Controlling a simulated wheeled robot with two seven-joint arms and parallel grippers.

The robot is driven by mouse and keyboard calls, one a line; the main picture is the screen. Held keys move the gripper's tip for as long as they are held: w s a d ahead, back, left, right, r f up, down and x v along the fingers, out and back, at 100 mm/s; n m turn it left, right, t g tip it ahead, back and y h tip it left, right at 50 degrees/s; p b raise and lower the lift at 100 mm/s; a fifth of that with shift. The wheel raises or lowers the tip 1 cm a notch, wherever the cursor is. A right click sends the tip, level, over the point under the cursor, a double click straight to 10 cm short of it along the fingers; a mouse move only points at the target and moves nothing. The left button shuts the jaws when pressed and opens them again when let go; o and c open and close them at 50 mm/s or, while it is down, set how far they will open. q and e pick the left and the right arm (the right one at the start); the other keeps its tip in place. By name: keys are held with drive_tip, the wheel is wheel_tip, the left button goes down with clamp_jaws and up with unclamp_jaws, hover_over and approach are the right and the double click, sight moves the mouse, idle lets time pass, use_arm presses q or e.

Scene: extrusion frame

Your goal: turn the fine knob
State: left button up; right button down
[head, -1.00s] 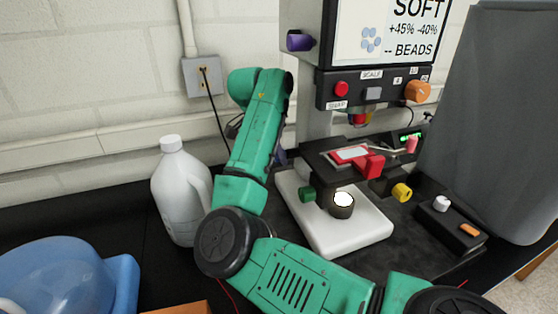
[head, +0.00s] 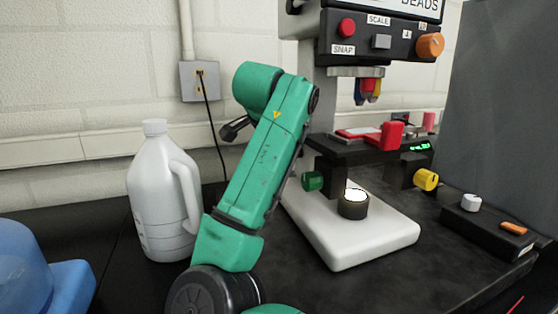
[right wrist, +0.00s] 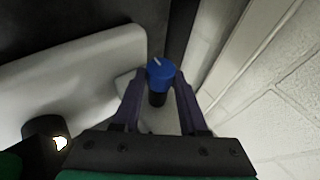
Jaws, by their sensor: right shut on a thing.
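A blue knob (right wrist: 160,72) with a white line on its cap shows in the right wrist view, beside the microscope's white base (right wrist: 85,75). My right gripper (right wrist: 161,80) has one finger on each side of it and is shut on it. In the head view my green right arm rises in front of the left side of the microscope and hides the blue knob and the fingers. A green knob (head: 313,181) and a yellow knob (head: 426,179) show under the stage. No label names a fine knob. My left gripper is in neither view.
A white jug (head: 160,200) stands left of my arm, with a blue container (head: 70,285) at the lower left. A lamp (head: 353,206) sits on the white base. A small black box (head: 485,232) with two controls lies at the right. A grey panel stands behind it.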

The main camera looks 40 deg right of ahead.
drive_tip(key=shift+c, duration=2.2)
unclamp_jaws()
use_arm(q)
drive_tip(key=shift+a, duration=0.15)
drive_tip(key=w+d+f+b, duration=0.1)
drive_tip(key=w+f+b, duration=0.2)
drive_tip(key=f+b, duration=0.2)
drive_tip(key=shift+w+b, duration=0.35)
drive_tip(key=shift+b, duration=0.4)
use_arm(e)
drive_tip(key=v, duration=1.4)
drive_tip(key=shift+s+r, duration=0.15)
drive_tip(key=shift+r, duration=0.05)
